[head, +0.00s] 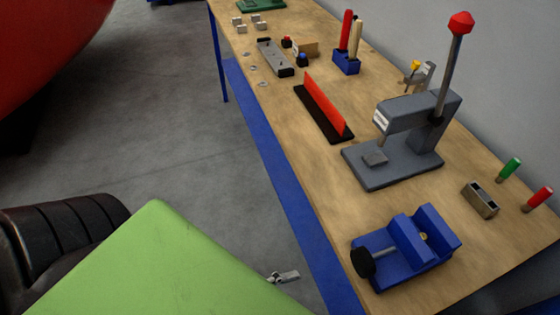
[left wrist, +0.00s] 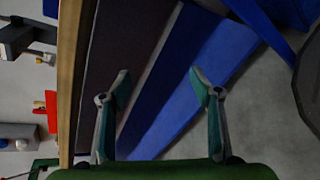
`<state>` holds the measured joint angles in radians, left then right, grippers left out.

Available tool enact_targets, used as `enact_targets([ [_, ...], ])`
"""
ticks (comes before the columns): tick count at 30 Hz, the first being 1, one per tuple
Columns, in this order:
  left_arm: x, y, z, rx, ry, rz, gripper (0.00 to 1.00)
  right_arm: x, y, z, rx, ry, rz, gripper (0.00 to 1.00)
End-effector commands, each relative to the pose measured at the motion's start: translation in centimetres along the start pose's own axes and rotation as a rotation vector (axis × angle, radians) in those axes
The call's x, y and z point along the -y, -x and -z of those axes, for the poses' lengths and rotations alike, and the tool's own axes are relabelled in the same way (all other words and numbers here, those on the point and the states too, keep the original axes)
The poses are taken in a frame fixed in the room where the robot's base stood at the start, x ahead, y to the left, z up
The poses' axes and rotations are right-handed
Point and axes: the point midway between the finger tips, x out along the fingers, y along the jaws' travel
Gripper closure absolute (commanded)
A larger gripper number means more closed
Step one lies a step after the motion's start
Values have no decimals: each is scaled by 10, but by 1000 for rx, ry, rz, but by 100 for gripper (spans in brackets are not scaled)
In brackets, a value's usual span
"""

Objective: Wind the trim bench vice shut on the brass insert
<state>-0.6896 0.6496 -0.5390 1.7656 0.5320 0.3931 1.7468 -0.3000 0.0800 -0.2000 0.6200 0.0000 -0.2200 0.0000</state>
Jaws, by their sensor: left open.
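The blue bench vice (head: 382,262) stands at the near end of the wooden bench. Its black round handle (head: 363,263) is on its left side, facing the bench's front edge. A small brass insert (head: 424,237) shows between the jaws; I cannot tell whether both jaws touch it. My left gripper (head: 284,277) is in front of the bench, left of the vice and apart from it. In the left wrist view its two fingers (left wrist: 161,88) are spread with nothing between them. My right gripper is in neither view.
A grey press (head: 385,170) with a red-knobbed lever stands behind the vice. A hollow metal block (head: 480,200) and green (head: 510,168) and red (head: 540,198) handles are to its right. A blue rail (head: 285,200) runs along the bench front. A red rounded body (head: 45,50) is far left.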

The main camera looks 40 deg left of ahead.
Motion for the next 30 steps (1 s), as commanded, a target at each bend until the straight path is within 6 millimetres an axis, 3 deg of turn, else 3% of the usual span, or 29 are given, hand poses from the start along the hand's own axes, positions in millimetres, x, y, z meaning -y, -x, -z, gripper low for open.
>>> enact_targets([
  [6, 26, -8, 36, -70, -206, 69, 42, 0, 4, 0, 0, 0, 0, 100],
  [15, 52, -11, 70, -124, -397, 150, 42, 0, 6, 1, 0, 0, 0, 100],
  [30, 57, -11, 76, -132, -432, 168, 42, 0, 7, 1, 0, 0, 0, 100],
])
